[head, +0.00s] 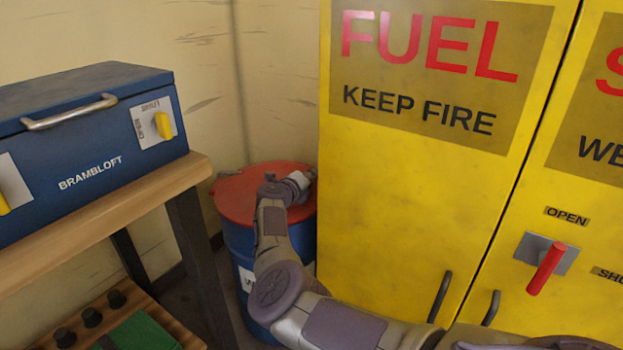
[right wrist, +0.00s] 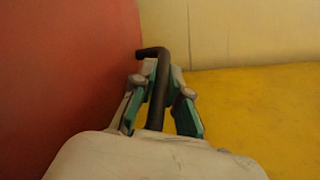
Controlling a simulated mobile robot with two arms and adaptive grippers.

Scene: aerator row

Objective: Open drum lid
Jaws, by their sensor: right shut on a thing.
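A blue drum (head: 238,240) with a red lid (head: 240,196) stands in the corner between the wall and the yellow cabinet. The lid looks closed on the drum in the head view. My right arm reaches across to the lid, and my right gripper (head: 308,178) is at its right edge, beside the cabinet. In the right wrist view, the right gripper (right wrist: 160,95) is shut on a dark bent handle (right wrist: 157,80). The red lid surface (right wrist: 60,70) fills the left of that view. The fingertips are small and partly hidden in the head view. My left gripper does not show.
A yellow fuel cabinet (head: 410,210) stands close on the right of the drum, with dark door handles and a red lever (head: 546,268). A wooden bench (head: 150,205) with a blue box (head: 90,150) stands on the left. Little room is left around the drum.

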